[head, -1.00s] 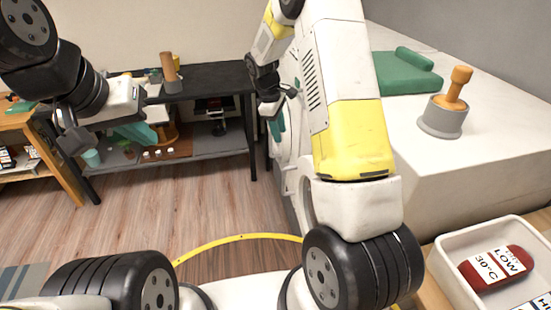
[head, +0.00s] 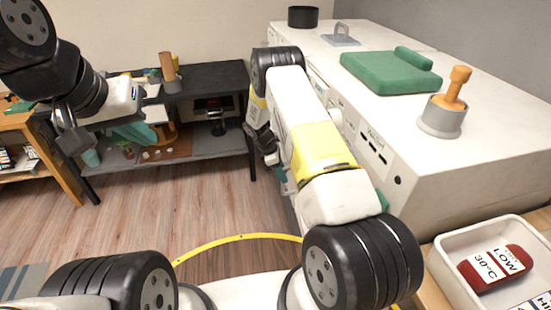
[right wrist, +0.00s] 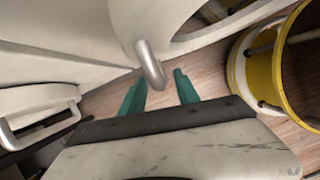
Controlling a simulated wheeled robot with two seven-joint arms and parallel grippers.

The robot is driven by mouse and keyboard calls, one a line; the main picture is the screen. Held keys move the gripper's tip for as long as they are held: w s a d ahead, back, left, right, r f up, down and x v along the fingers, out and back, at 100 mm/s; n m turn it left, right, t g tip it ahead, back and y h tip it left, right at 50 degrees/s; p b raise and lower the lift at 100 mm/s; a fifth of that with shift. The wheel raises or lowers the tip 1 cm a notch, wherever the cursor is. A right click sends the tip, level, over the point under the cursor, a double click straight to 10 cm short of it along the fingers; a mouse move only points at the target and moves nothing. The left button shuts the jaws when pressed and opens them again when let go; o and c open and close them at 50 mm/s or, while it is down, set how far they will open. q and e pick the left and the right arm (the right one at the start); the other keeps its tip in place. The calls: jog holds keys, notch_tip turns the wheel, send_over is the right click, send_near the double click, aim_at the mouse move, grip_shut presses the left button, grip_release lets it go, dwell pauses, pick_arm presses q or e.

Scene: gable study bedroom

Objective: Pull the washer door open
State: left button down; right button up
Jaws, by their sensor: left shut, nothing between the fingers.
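The white washer (head: 400,200) stands at the right in the head view, its control panel facing left. My right arm hides its door there. In the right wrist view a curved white rim, apparently the door (right wrist: 190,18), is at the top, with a grey bar handle (right wrist: 148,62). My right gripper (right wrist: 160,79) has its teal fingers apart, and the handle's lower end appears between the fingertips; contact is not clear. The right gripper (head: 281,176) also shows beside the washer front in the head view. My left gripper (head: 146,135) is shut and empty at the left, away from the washer.
A tray (head: 447,265) with a red label piece is at the lower right. A dark shelf table (head: 215,78) stands behind; wooden floor (head: 215,205) lies between.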

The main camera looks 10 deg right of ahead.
jog(key=shift+d+f, duration=0.2)
jog(key=shift+f, duration=0.2)
grip_shut()
dwell(1.2)
